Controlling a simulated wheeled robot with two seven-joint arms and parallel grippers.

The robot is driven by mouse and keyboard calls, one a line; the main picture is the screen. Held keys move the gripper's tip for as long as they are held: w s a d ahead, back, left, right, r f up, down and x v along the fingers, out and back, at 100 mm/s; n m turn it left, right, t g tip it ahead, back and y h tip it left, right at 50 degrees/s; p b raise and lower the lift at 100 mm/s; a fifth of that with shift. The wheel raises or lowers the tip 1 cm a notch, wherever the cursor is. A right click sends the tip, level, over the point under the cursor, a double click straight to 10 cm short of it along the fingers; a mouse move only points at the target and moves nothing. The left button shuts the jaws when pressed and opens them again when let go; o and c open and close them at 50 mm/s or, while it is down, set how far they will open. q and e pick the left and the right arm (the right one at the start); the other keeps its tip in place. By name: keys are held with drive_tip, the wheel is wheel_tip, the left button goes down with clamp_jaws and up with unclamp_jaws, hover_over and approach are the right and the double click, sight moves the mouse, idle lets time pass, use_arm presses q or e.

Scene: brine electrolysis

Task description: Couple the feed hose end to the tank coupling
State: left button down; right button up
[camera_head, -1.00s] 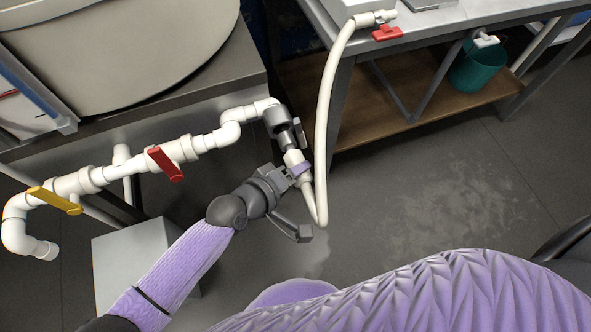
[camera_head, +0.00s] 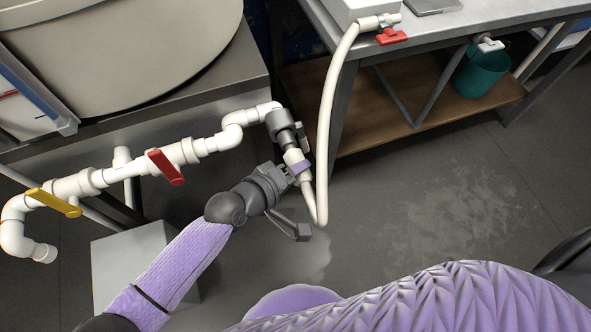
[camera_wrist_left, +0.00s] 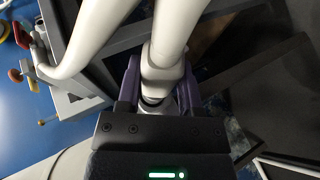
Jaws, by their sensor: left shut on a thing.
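The white feed hose end (camera_head: 293,157) is held just below the dark grey tank coupling (camera_head: 284,130), which hangs at the end of the white tank pipe. The two are in line and look to meet, but I cannot tell whether they are fully joined. My left gripper (camera_head: 299,168) is shut on the feed hose end, its purple finger pads around the fitting. In the left wrist view, the white fitting (camera_wrist_left: 160,76) sits between the fingers of my left gripper (camera_wrist_left: 158,95). My right gripper is not in view.
The white hose (camera_head: 325,110) runs up to a red-handled valve (camera_head: 392,37) on the bench. The tank pipe carries a red handle (camera_head: 165,166) and a yellow handle (camera_head: 54,202). A teal bucket (camera_head: 481,73) stands under the bench. Floor to the right is clear.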

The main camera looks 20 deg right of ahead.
sight(288, 159)
use_arm(q)
drive_tip(key=shift+w+b, duration=1.05)
drive_tip(key=shift+w, duration=0.7)
idle(1.7)
drive_tip(key=shift+r, duration=0.1)
drive_tip(key=shift+c, duration=0.8)
unclamp_jaws()
drive_tip(key=shift+a, duration=0.1)
drive_tip(key=p+v, duration=0.4)
drive_tip(key=v, duration=0.6)
drive_tip(key=shift+p, duration=0.3)
